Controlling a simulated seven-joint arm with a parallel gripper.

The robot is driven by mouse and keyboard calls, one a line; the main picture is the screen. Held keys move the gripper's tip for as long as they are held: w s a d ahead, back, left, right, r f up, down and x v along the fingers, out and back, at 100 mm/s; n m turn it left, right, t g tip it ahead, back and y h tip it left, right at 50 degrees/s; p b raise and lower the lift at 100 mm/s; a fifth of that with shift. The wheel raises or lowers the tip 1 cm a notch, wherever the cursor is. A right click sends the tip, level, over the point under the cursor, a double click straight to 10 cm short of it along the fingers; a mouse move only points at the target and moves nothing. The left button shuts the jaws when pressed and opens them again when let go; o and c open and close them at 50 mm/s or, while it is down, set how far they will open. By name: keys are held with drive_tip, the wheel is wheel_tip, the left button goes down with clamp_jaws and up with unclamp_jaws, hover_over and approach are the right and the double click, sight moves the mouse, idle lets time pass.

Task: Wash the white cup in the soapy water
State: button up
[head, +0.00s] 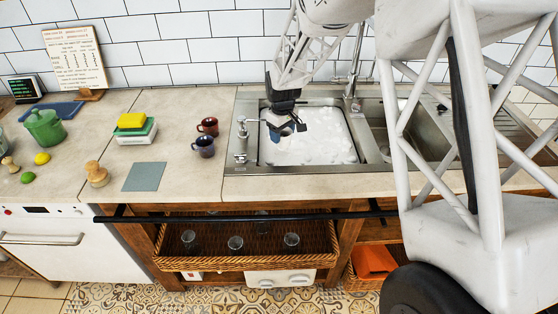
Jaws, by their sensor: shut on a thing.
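My gripper (287,128) reaches down into the left sink basin, low over the white foam (310,150) of the soapy water. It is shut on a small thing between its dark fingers. A blue-grey patch shows there, but it is too small and too covered by the fingers to identify. I cannot make out a white cup. It may be in the gripper or hidden against the foam. A dark red mug (208,126) and a dark blue mug (204,147) stand on the counter left of the sink.
The metal sink's rim (240,168) and tall faucet (350,85) border the basin. A second basin (400,145) lies to the right, partly behind my arm. A yellow sponge (131,120), blue-grey mat (144,177) and green pot (43,128) sit on the left counter.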

drive_tip(key=shift+r, duration=2.6)
